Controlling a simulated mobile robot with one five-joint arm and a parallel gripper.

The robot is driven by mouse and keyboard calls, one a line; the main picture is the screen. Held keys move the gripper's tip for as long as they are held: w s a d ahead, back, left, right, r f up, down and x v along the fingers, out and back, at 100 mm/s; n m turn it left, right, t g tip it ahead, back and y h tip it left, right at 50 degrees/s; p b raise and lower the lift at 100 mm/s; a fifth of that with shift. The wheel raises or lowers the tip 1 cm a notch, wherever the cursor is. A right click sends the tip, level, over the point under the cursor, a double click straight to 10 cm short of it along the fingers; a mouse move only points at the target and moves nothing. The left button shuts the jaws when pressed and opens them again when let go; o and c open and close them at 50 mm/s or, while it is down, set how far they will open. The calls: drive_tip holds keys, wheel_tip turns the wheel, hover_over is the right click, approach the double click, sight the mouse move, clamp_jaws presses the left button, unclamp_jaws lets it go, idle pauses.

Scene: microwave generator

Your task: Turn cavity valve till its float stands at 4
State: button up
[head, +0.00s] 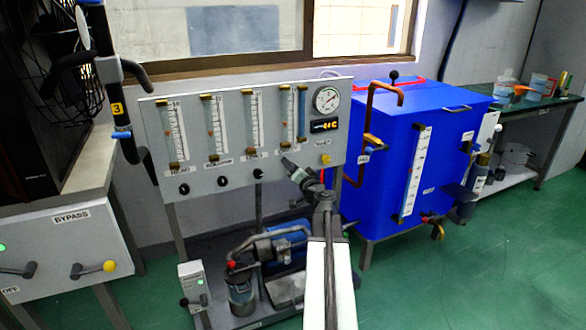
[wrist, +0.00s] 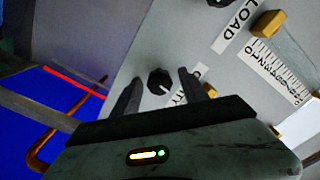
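My gripper (head: 287,162) is in front of the lower right part of the grey flowmeter panel (head: 200,196). In the wrist view my gripper (wrist: 159,77) is open. A black round knob (wrist: 158,80) with a pale mark shows between its fingertips, with a gap to each finger. A label (wrist: 178,92) ending in "ITY" sits beside the knob, partly hidden by a finger. In the head view my gripper hides this knob. The float tube (head: 285,108) above my gripper is too small to read. In the wrist view my gripper covers most of that tube.
Other black knobs (head: 222,181) line the panel's lower edge. A "LOAD" label (wrist: 235,27) and a neighbouring scale (wrist: 275,70) show in the wrist view. A round gauge (head: 327,99) and yellow button (head: 325,159) are right of my gripper. A blue tank (head: 385,195) with copper pipe (head: 368,110) stands right.

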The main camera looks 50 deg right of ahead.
drive_tip(key=v, duration=0.8)
drive_tip(key=w+a+f+n+g+y+p, duration=0.1)
drive_tip(key=w+a+f+n+g+y, duration=0.2)
drive_tip(key=a, duration=0.7)
drive_tip(key=w+a+f+n+y+p, duration=0.1)
drive_tip(key=w+a+f+n+y, duration=0.3)
drive_tip(key=a, duration=0.7)
drive_tip(key=w+a+f+n+g+y+p, duration=0.15)
drive_tip(key=w+a+y, duration=0.3)
drive_tip(key=a, duration=0.55)
drive_tip(key=s+a+f+n+g+h+p, duration=0.1)
drive_tip(key=s+a+f+n+g, duration=0.2)
drive_tip(key=a, duration=0.4)
drive_tip(key=s+a+f+g+h+p, duration=0.1)
drive_tip(key=s+a+f+g+h, duration=0.15)
drive_tip(key=s+a+g, duration=0.35)
drive_tip(key=s+a+f+n+g+h, duration=0.1)
drive_tip(key=s+a+f+n+g, duration=0.2)
drive_tip(key=a, duration=0.5)
wheel_tip(320, 180, up, 37)
drive_tip(key=m+p, duration=0.1)
drive_tip(key=p, duration=3.7)
